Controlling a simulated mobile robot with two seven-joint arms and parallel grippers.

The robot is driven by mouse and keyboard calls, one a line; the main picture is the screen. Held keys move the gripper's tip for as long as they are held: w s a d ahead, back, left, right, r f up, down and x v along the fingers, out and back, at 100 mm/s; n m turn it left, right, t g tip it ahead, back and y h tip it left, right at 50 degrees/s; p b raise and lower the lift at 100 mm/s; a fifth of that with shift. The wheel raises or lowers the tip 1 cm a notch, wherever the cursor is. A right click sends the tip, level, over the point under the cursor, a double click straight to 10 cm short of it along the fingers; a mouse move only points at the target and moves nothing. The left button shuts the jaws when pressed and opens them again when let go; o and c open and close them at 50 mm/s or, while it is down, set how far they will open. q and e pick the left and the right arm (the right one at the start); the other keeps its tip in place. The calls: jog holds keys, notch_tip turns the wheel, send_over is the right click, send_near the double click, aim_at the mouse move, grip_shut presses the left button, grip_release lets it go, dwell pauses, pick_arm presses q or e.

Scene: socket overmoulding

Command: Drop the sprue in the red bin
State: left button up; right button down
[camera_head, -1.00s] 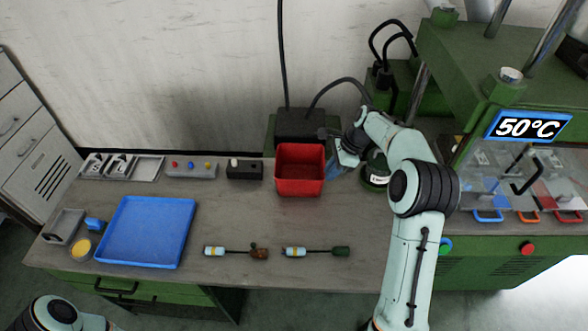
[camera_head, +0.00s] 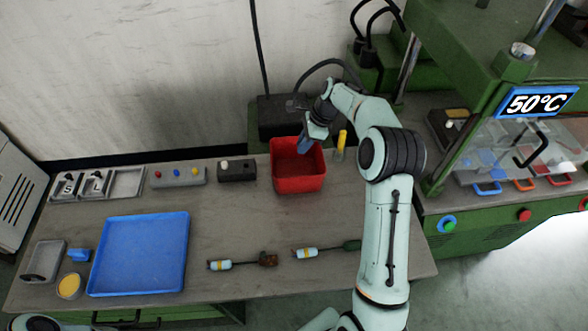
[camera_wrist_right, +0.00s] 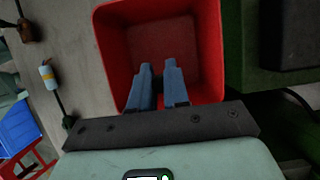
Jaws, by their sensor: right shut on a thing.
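The red bin (camera_head: 298,180) stands on the bench at its back edge, open side up. My right gripper (camera_head: 304,146) is over the bin's back right part. In the right wrist view its blue fingers (camera_wrist_right: 159,72) point into the red bin (camera_wrist_right: 212,60), with a narrow gap between their tips. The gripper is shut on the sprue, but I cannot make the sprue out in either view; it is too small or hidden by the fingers. My left gripper is not in view; only a bit of the left arm shows at the bottom left.
A blue tray (camera_head: 140,253) lies at the left of the bench. Two cable-like parts (camera_head: 240,263) lie in front of the bin. A button box (camera_head: 178,177) and a small black box (camera_head: 237,170) stand left of it. A yellow upright thing (camera_head: 341,141) stands right of it.

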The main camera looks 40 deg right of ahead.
jog(key=shift+f+b, duration=0.8)
jog(key=shift+f, duration=1.15)
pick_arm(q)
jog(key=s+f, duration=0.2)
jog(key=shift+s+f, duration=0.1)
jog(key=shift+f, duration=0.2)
pick_arm(e)
jog(key=shift+w, duration=0.1)
jog(key=c, duration=1)
grip_release()
jog(key=shift+w, duration=0.1)
jog(key=shift+c, duration=0.2)
jog(key=shift+r, duration=0.1)
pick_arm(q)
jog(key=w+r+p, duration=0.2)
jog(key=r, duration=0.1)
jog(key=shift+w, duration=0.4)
pick_arm(e)
jog(key=v, duration=1.3)
jog(key=shift+r, duration=0.2)
